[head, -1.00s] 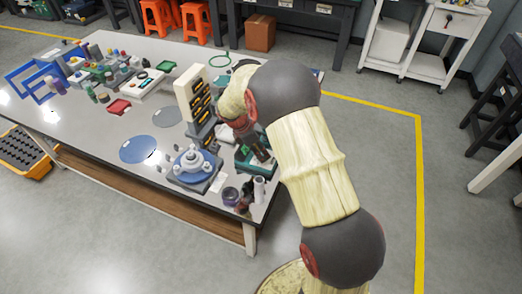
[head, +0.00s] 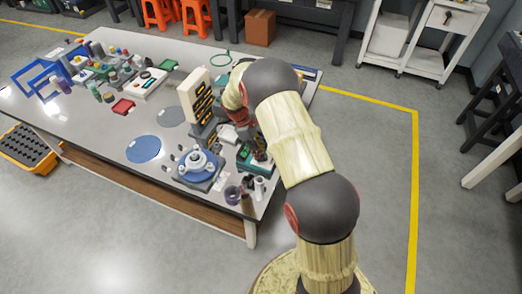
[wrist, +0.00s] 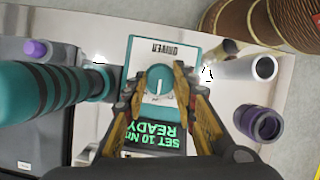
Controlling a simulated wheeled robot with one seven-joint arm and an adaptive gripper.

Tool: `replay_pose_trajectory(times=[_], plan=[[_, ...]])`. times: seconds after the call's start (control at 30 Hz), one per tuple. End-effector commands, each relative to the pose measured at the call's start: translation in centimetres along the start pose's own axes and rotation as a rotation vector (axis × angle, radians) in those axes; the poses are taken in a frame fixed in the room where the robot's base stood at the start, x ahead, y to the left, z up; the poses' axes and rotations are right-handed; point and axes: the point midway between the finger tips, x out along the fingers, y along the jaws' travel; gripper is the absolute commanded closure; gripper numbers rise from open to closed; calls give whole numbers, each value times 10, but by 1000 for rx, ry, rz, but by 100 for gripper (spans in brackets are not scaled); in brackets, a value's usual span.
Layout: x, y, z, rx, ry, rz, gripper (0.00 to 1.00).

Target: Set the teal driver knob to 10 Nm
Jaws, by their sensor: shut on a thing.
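The driver box (head: 250,165) is white and teal and stands near the table's right end. In the wrist view its teal knob (wrist: 159,76), with a white pointer line, is on the face below the upside-down label. My gripper (wrist: 160,88) has one finger on each side of the knob and is shut on it. The display (wrist: 158,130) shows upside-down green text, "SET 10 Nm READY". In the head view the knob and fingertips are hidden by my arm.
In the wrist view a teal, dark-banded cylinder (wrist: 45,92) lies left of the box. A white cylinder (wrist: 245,68) and a purple cup (wrist: 259,122) are to its right. In the head view a round blue fixture (head: 198,165) stands left of the box.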

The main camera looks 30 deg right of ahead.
Motion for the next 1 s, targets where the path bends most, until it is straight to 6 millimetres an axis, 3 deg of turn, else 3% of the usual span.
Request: replay_pose_trajectory(times=[0.47,0.5,0.8,1.0], plan=[[0,0,0,13,1,-6,98],[0,0,0,13,1,-6,70],[0,0,0,12,1,-5,54],[0,0,0,12,1,-5,54]])
